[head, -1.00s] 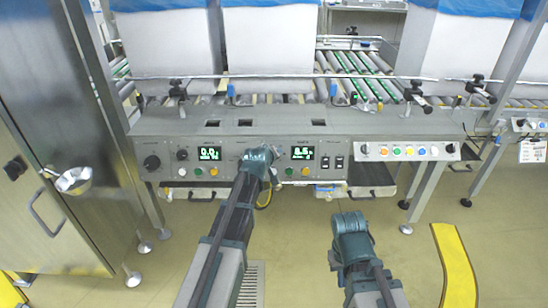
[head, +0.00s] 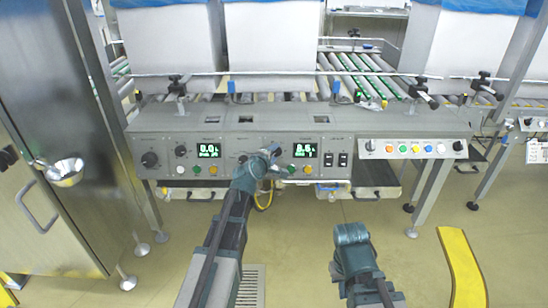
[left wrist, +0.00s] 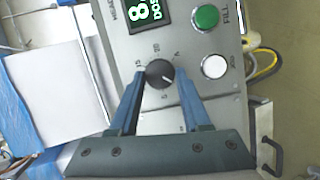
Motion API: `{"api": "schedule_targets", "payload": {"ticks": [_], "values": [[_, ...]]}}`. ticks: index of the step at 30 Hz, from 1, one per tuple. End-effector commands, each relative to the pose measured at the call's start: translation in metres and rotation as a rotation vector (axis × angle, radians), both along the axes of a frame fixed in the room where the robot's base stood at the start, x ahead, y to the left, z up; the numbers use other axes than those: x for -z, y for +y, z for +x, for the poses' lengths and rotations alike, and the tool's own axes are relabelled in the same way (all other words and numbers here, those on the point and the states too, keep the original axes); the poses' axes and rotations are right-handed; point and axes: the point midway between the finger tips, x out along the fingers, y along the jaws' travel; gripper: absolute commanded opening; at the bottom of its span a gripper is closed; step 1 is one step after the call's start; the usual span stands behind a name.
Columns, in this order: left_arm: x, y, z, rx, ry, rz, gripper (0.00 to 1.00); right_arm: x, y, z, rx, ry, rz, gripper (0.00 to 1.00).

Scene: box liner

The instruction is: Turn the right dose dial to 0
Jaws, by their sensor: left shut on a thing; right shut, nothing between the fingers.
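The right dose dial (left wrist: 160,74), a round black knob with a white pointer line, sits on the grey panel between the fingers of my left gripper (left wrist: 160,82). The pointer slants to the lower right in the left wrist view. My left gripper (head: 270,155) is shut on the dial and hides it in the head view. The right display (head: 305,150) has green digits that look like 8.6; part of it also shows in the left wrist view (left wrist: 146,12). My right gripper (head: 350,234) is shut and empty, low in front of the panel.
The left display (head: 208,149) and a left black knob (head: 150,159) sit further left on the panel. A green button (left wrist: 206,16) and a white button (left wrist: 214,66) lie close to the dial. A steel cabinet (head: 60,110) stands left; a yellow floor strip (head: 460,265) lies right.

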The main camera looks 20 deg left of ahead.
Motion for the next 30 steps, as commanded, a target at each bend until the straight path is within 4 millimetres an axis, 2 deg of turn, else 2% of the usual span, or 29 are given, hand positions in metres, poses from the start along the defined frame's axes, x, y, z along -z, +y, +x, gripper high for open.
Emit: {"api": "schedule_targets", "payload": {"ticks": [9,26,27,30], "values": [[0.0030,-0.0017,-0.0015,-0.037,-0.028,-0.110,0.00,0.0106,0.0000,0.0000,0.003,0.000,0.000,0.00],[0.0020,-0.0015,-0.0013,-0.047,-0.036,-0.134,0.00,0.0116,0.0000,0.0000,0.003,0.000,0.000,0.00],[0.0019,-0.0015,-0.0012,-0.047,-0.036,-0.134,0.49,0.0116,0.0000,0.0000,0.003,0.000,0.000,0.00],[0.0019,-0.0013,-0.0010,-0.047,-0.036,-0.134,0.67,0.0116,0.0000,0.0000,0.003,0.000,0.000,0.00]]}}
